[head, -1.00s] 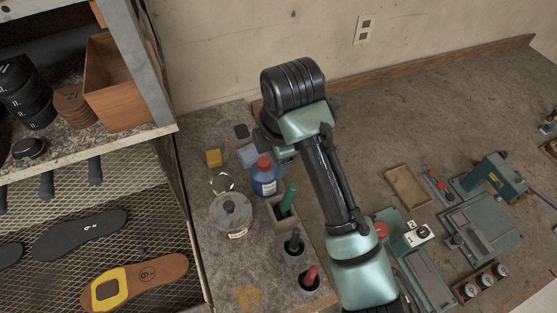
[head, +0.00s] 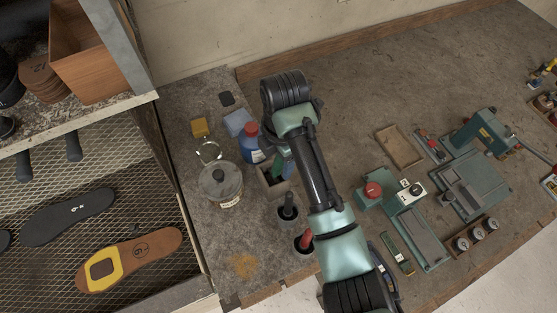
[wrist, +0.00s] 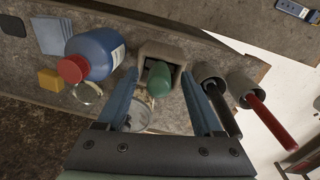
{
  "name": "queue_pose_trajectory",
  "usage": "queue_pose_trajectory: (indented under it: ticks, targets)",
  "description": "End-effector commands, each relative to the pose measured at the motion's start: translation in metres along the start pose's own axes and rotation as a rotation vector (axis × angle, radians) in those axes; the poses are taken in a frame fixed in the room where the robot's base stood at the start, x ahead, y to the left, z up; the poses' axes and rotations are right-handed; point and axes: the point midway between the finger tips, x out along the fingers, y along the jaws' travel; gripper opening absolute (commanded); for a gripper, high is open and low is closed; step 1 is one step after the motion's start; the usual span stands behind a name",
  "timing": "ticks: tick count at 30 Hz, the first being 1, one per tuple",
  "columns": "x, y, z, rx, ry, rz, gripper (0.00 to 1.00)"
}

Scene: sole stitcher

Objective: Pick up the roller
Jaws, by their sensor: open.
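A green handle (wrist: 159,80) stands in a square beige holder (wrist: 165,54) in the wrist view; what is on its lower end is hidden, so I cannot tell for sure that it is the roller. My gripper (wrist: 158,74) is open, with one blue finger on each side of the green handle in the picture. I cannot tell how far the fingers are from it.
Round cups with a black handle (wrist: 229,120) and a red handle (wrist: 272,122) stand to the right of the holder. A blue bottle with a red cap (wrist: 73,69) and a lidded jar (head: 221,185) are close on the left. A green machine (head: 478,135) stands on the right.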

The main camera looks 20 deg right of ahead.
Motion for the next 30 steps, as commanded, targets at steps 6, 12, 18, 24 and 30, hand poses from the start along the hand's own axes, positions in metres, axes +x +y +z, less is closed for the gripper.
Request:
queue_pose_trajectory:
  ticks: [6, 12, 18, 24, 30]
  targets:
    - [0.025, -0.001, 0.000, 0.002, -0.001, -0.002, 0.68]
    - [0.031, -0.001, 0.000, 0.001, -0.001, -0.001, 0.68]
    - [0.032, -0.002, -0.001, 0.001, 0.001, -0.003, 0.43]
    - [0.033, -0.001, -0.002, 0.000, 0.002, -0.001, 0.07]
    - [0.034, -0.001, -0.003, -0.001, 0.004, -0.002, 0.00]
